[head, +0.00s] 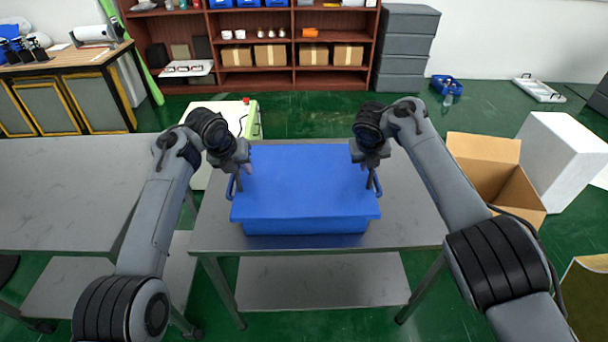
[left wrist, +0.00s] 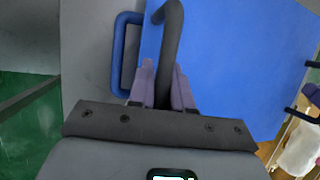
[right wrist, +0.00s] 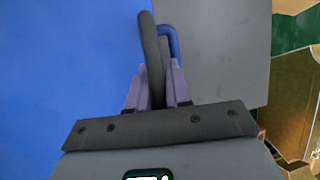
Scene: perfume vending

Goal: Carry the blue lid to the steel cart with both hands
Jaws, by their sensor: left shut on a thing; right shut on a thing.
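The blue lid (head: 305,178) is a wide flat-topped blue piece with a lower front wall and a loop handle at each side. It is over the middle of the steel cart (head: 410,222), level, and any small gap below it cannot be told. My left gripper (head: 240,182) is shut on its left side by the loop handle (left wrist: 124,55). My right gripper (head: 370,182) is shut on its right side by the other handle (right wrist: 171,43).
A second steel table (head: 70,190) stands at the left, close to the cart. An open cardboard box (head: 490,180) and a white block (head: 560,155) are on the floor at the right. A wooden shelf (head: 290,78) stands at the back. Bare green floor shows between them.

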